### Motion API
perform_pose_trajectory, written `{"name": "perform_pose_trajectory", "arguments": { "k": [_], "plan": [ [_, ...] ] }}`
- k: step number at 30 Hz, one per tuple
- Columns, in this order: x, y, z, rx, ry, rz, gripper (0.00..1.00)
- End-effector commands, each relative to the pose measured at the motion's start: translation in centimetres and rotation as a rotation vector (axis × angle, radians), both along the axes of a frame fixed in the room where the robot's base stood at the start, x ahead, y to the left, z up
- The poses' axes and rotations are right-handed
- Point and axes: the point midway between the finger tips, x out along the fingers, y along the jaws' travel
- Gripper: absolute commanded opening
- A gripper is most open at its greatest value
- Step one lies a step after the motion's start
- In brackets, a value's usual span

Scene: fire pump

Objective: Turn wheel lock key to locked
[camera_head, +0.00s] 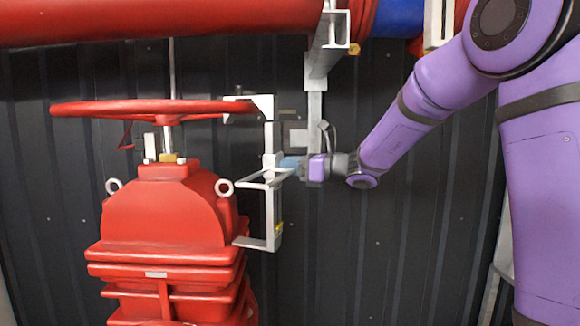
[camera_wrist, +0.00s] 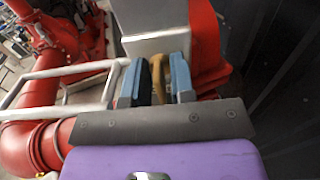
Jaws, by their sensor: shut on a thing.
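The red handwheel (camera_head: 155,107) sits level on top of a large red valve body (camera_head: 165,215) at the left of the head view. A pale metal lock bracket (camera_head: 270,205) stands just right of the valve, with an arm reaching to the wheel's rim. My gripper (camera_head: 291,163) comes from the right and meets the bracket at mid-height. In the wrist view, my gripper (camera_wrist: 157,80) has blue fingertips shut on a small dark and brass-coloured piece (camera_wrist: 162,76), seemingly the wheel lock key, in front of a grey metal box (camera_wrist: 152,45). The key's turn angle cannot be told.
A thick red pipe (camera_head: 160,20) runs across the top, with a grey support post (camera_head: 315,100) hanging behind my gripper. A dark ribbed wall (camera_head: 400,240) stands behind. Open room lies below my arm, right of the bracket.

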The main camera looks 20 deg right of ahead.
Motion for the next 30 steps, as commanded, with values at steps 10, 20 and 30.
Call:
{"name": "perform_pose_trajectory", "arguments": {
  "k": [10, 20, 30],
  "plan": [
    [-0.02, -0.06, 0.00, -0.104, -0.143, -0.001, 0.00],
    [-0.07, 0.01, -0.01, -0.283, -0.390, 0.000, 0.00],
    [-0.10, 0.00, -0.05, -0.474, -0.652, -0.001, 0.00]
  ]
}}
